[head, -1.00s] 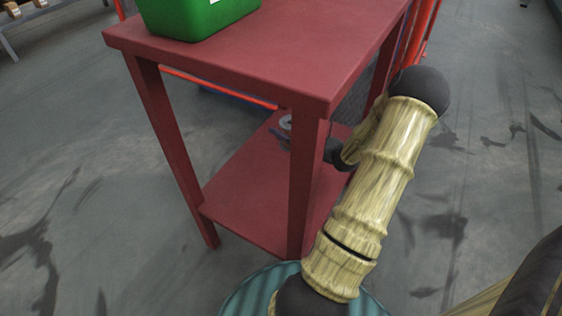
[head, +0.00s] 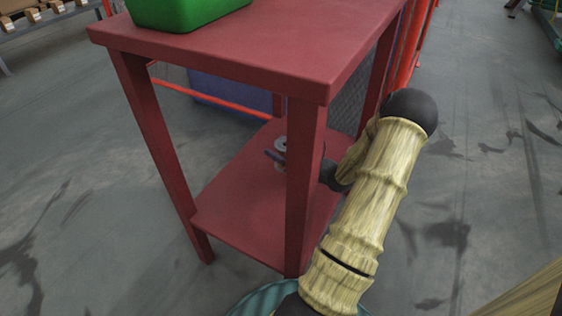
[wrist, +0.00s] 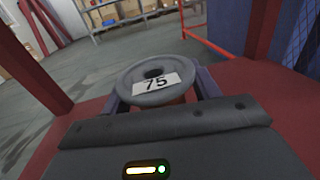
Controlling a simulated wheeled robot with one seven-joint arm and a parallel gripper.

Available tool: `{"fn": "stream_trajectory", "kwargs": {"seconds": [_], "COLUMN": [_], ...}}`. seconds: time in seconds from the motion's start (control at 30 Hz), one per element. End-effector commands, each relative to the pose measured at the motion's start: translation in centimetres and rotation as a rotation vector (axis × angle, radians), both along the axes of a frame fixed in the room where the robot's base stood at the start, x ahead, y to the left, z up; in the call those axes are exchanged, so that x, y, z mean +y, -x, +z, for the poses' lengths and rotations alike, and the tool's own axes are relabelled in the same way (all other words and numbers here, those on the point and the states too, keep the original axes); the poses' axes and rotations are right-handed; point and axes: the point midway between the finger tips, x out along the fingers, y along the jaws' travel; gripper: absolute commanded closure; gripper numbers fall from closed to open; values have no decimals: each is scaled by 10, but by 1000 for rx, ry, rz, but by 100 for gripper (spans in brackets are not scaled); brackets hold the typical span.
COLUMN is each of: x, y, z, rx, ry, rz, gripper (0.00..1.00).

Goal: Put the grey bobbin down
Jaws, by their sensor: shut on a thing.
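The grey bobbin (wrist: 152,72) has a round top flange with a centre hole and a white label reading 75. In the wrist view it is upright between the two fingers of my gripper (wrist: 162,92), which is shut on it. In the head view the bobbin (head: 281,145) shows small above the lower shelf (head: 235,215) of a red table, with a finger of my gripper (head: 274,155) beside it. A table leg and my arm hide part of the gripper. The bobbin's underside is hidden, so I cannot tell whether it touches the shelf.
The red table's top (head: 270,50) is above the lower shelf and carries a green bin (head: 185,12). A front leg (head: 304,185) stands close to my arm. Orange-red railing (head: 408,45) and mesh are behind. The shelf's left part is bare.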

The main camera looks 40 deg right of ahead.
Motion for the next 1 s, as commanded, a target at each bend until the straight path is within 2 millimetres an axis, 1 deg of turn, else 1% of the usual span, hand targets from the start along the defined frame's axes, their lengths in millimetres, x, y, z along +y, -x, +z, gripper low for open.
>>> {"fn": "stream_trajectory", "kwargs": {"seconds": [0.17, 0.23, 0.33, 0.43, 0.53, 0.87, 0.97, 1.0], "x": [0, 0, 0, 0, 0, 0, 0, 0], "y": [0, 0, 0, 0, 0, 0, 0, 0], "z": [2, 0, -11, -26, -36, -35, -38, -39], "rx": [-1, -1, -1, -1, -2, -2, -1, 0], "ry": [1, 1, 0, -1, 0, 1, 0, 0], "rz": [0, 0, 0, 0, 0, 0, 0, 0], "gripper": [70, 70, 70, 70, 70, 70, 70, 37]}}
